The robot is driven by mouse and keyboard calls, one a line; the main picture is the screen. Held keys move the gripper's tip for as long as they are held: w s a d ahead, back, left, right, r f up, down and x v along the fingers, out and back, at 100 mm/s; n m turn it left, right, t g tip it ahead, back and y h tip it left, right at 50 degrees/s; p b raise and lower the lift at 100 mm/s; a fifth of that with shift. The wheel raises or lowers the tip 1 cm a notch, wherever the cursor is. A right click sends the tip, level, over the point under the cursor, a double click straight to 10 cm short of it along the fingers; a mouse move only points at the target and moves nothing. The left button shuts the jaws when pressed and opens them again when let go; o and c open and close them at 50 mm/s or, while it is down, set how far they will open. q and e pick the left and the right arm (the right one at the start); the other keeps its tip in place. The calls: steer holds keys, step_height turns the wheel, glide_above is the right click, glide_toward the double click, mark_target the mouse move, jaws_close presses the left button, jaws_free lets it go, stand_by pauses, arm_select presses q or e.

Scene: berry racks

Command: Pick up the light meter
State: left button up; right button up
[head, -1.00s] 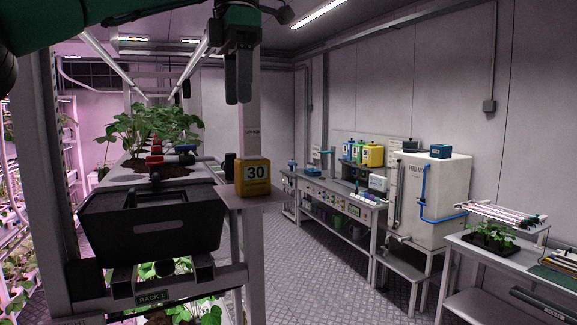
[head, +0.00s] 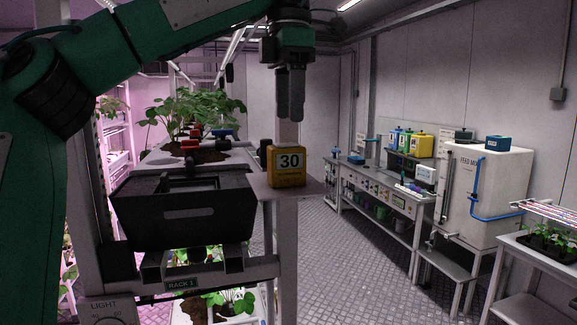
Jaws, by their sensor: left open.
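One finger partly overlaps the other from this angle. My right gripper is not in view.
A black crate (head: 180,218) sits left of the meter on the rack front. Berry plants (head: 205,108) stand behind it. A rack post (head: 288,133) rises behind the meter. A workbench (head: 385,190) and a white tank (head: 490,185) stand at right, with clear floor (head: 345,265) between.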

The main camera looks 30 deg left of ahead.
mark_target(286, 144)
arm_select(q)
steer(key=shift+s+f, duration=0.2)
steer(key=shift+f, duration=0.4)
steer(key=shift+s+f, duration=0.15)
steer(key=shift+f, duration=0.75)
step_height(286, 144, down, 4)
steer(key=shift+r, duration=0.15)
steer(key=shift+a+f, duration=0.1)
steer(key=shift+f, duration=0.35)
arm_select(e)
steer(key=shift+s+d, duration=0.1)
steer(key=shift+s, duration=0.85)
arm_select(q)
steer(key=c, duration=1.2)
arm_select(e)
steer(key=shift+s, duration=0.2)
